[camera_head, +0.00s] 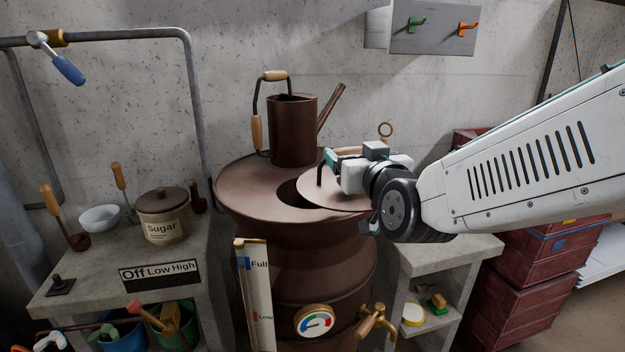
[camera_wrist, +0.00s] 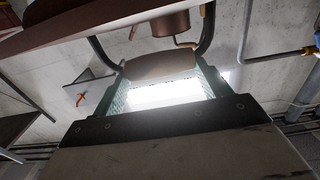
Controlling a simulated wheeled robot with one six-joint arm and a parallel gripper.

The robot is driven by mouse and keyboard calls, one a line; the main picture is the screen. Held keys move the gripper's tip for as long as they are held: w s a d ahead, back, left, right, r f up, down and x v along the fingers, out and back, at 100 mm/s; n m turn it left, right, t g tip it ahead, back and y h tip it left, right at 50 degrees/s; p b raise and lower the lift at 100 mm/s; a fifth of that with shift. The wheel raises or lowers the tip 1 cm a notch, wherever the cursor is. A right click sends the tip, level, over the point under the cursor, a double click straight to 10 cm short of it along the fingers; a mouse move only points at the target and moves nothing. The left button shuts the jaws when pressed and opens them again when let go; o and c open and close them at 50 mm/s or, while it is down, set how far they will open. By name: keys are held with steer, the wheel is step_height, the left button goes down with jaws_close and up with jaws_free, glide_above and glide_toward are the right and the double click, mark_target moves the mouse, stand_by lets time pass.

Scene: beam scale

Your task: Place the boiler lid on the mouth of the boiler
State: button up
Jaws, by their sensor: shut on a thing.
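The boiler (camera_head: 245,190) is a large brown vessel with a wide flat top. Its dark round mouth (camera_head: 288,194) is open on the left, and the boiler lid (camera_head: 316,194) hides its right part. The lid is a light brown disc with a wooden-gripped handle. My gripper (camera_head: 336,160) comes in from the right, shut on that handle. In the wrist view, the wooden grip (camera_wrist: 160,66) sits between the two fingers. The lid lies to the right of the mouth's centre. I cannot tell whether it touches the top.
A brown watering can (camera_head: 292,130) stands on the boiler's top behind the mouth, its spout toward my gripper. A sugar pot (camera_head: 163,215) and white bowl (camera_head: 99,218) stand on the left counter. Red crates (camera_head: 520,285) are stacked at right. A tap (camera_head: 376,320) projects from the boiler.

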steer(key=w+a+f, duration=0.2)
steer(key=w+a, duration=0.2)
steer(key=w, duration=0.3)
steer(key=w+a+f, duration=0.3)
steer(key=w+a, duration=0.1)
steer(key=w, duration=0.3)
steer(key=shift+w, duration=0.25)
steer(key=shift+d+f, duration=0.1)
steer(key=shift+f, duration=0.45)
steer(key=o, duration=1.8)
